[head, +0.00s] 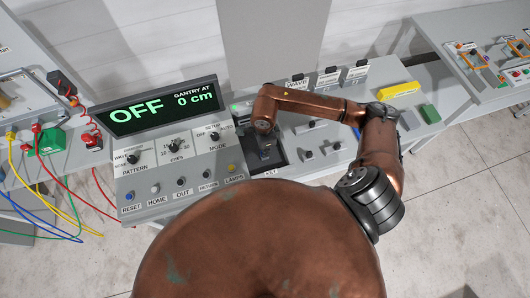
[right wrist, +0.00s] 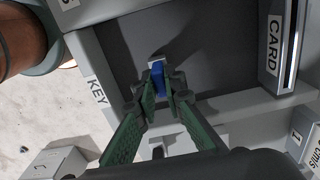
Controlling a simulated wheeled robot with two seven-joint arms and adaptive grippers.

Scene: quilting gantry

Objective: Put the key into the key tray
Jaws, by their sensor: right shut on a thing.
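The key (right wrist: 157,72), with a blue head and a pale tip, sits between the fingertips of my right gripper (right wrist: 160,88) in the right wrist view. My right gripper is shut on it. The key tray (right wrist: 215,50) is a dark recess with a pale rim labelled KEY, and the key is in front of its dark floor. I cannot tell whether the key touches the floor. In the head view my right gripper (head: 264,150) points down at the tray (head: 281,158), and the key cannot be made out there. My left gripper is not in view.
A CARD slot (right wrist: 285,45) borders the tray. The control panel (head: 180,165) with knobs and buttons lies left, under a display (head: 155,104) reading OFF and 0 cm. A yellow block (head: 398,90) and a green block (head: 430,114) are on the right.

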